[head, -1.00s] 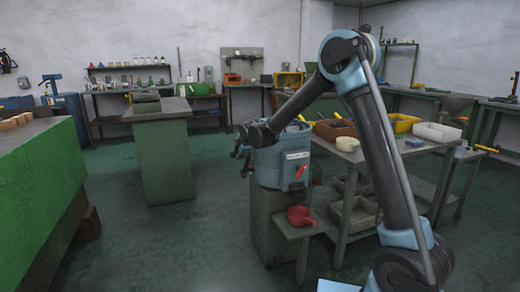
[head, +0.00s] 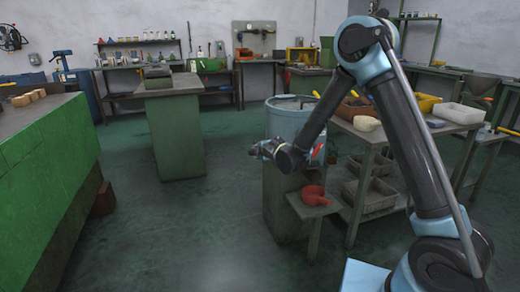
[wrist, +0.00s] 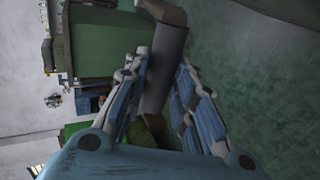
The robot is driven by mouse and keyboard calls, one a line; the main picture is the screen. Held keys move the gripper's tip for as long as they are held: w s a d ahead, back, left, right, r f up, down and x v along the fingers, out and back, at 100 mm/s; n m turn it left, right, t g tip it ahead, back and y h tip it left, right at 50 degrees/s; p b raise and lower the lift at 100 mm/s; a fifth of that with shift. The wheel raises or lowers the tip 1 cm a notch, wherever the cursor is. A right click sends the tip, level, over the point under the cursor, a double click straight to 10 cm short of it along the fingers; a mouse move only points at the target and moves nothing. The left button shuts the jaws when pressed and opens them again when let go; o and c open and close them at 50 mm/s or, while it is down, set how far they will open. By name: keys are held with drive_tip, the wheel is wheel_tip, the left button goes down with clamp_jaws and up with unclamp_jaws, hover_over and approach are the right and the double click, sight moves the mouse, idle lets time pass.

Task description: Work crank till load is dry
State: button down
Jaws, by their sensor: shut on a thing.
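A blue-grey drum (head: 285,118) with an open top stands on a green pedestal (head: 284,205) in the head view. My gripper (head: 257,150) is low at the drum's left front side, and my forearm covers much of its front. In the wrist view my gripper's fingers (wrist: 158,100) are closed around the crank (wrist: 166,62), whose grey bar runs up between them. A brownish part (wrist: 153,126) shows deep between the fingers. The crank is hidden by my gripper in the head view. The load inside the drum cannot be seen.
A red scoop-like vessel (head: 313,196) sits on a small shelf beside the pedestal. A table with bins (head: 457,113) stands right. A green bench (head: 45,170) lies left and a green cabinet (head: 178,130) behind. The floor between is free.

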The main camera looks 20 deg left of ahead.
drive_tip(key=shift+s+d+f, duration=0.1)
drive_tip(key=shift+f, duration=0.2)
drive_tip(key=c, duration=1.3)
unclamp_jaws()
drive_tip(key=shift+c, duration=0.2)
drive_tip(key=v, duration=1.1)
drive_tip(key=shift+s+d, duration=0.3)
drive_tip(key=shift+r, duration=0.15)
